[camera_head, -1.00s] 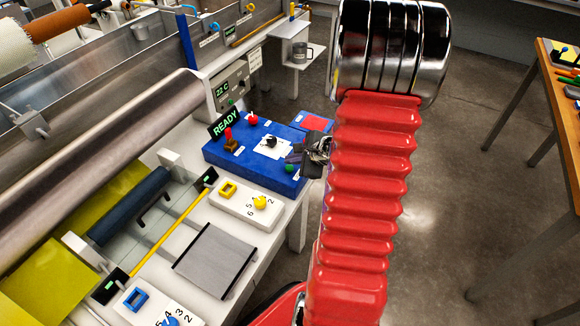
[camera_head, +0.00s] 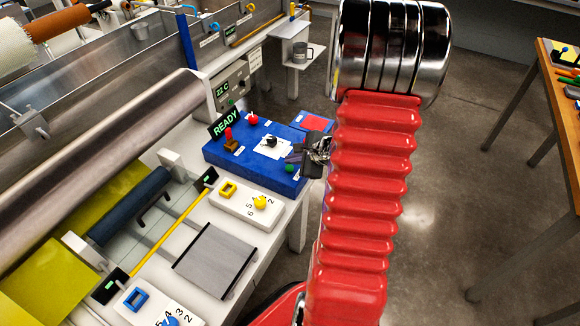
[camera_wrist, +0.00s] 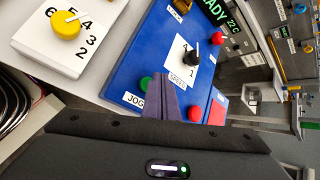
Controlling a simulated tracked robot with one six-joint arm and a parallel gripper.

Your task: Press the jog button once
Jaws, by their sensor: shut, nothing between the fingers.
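The blue control panel (camera_head: 225,155) has a green button (camera_head: 289,168) near its front right corner. In the wrist view the green button (camera_wrist: 146,83) sits beside the label JOG (camera_wrist: 134,99). My gripper (camera_head: 294,157) is over this corner of the panel, with its shut purple fingers close to the button. In the wrist view the fingertips (camera_wrist: 164,80) are just right of the green button and hold nothing. I cannot tell whether they touch the panel or button.
A black speed knob (camera_wrist: 191,57), a red mushroom button (camera_wrist: 218,38) and another red button (camera_wrist: 194,113) are close by on the panel. A READY display (camera_head: 226,123) stands behind. A white box with a yellow knob (camera_head: 260,202) is in front.

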